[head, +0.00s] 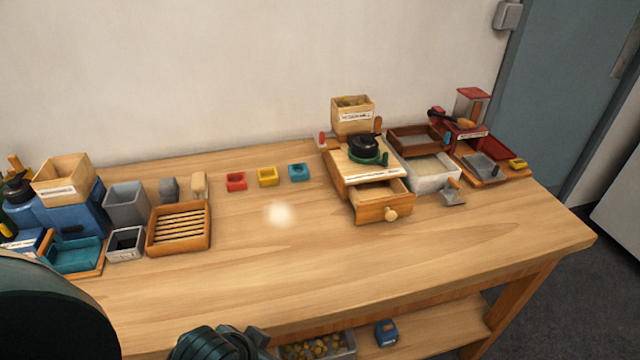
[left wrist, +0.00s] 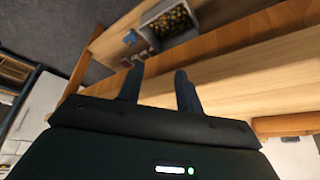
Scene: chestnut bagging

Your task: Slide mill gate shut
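A wooden mill (head: 372,163) with a wooden hopper (head: 353,115), a dark green-rimmed top and a pulled-out drawer (head: 384,203) stands right of centre on the table. A blue mill (head: 78,215) with a wooden hopper stands at the left, and a red mill (head: 467,133) with a clear hopper at the back right. The frames do not clearly show which part is the gate or how it stands. My left gripper (head: 255,342) is low at the table's front edge, far from the mills. In the left wrist view its fingers (left wrist: 158,82) are apart with nothing between them. My right gripper is out of view.
A slatted wooden tray (head: 180,248), grey bins (head: 126,203) and red, yellow and blue blocks (head: 267,177) stand on the table (head: 330,265). A white box (head: 430,181) is beside the wooden mill. A chestnut bin (head: 290,352) sits on the lower shelf. The front middle is clear.

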